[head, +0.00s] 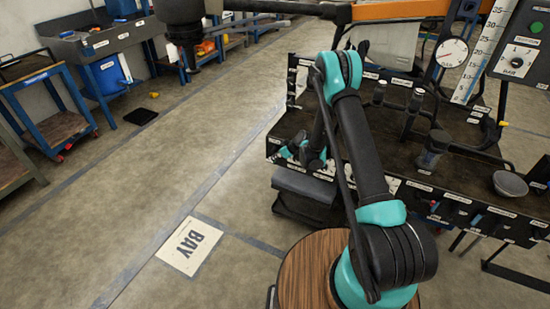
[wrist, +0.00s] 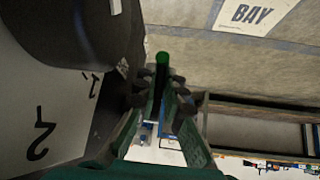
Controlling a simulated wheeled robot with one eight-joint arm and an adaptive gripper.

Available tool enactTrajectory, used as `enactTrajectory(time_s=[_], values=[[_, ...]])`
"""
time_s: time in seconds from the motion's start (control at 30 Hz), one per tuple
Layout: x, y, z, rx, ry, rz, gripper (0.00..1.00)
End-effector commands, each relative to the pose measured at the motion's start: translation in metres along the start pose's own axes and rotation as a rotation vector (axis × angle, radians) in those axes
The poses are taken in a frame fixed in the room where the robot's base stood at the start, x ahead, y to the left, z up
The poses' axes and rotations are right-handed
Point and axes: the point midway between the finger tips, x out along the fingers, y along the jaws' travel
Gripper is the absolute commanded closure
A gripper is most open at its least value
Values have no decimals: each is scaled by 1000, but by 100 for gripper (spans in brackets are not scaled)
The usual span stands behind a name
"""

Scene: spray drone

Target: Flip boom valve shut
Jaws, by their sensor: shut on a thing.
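In the wrist view my gripper (wrist: 161,92) has its two dark fingers closed around a green rod-like handle (wrist: 162,62), whose rounded end shows between the fingertips. I take it to be the boom valve's handle, but its valve body is not clearly visible. In the head view my gripper (head: 288,151) is low at the left end of the dark bench, small and partly hidden by my own arm. The handle cannot be made out in the head view.
A grey panel (wrist: 45,115) with black numerals and a large dark rounded part (wrist: 75,40) lie close left of my gripper in the wrist view. The dark bench (head: 455,165) carries several fittings. A grey step-like box (head: 305,185) stands below. The floor left is clear around the BAY sign (head: 190,245).

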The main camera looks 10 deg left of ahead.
Motion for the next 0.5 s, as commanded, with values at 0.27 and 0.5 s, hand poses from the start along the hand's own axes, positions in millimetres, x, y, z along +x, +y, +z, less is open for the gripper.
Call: enactTrajectory(time_s=[0.27, 0.5], values=[[0, -1, 1, -1, -3, -2, 82], [-6, 0, 0, 0, -2, 0, 82]])
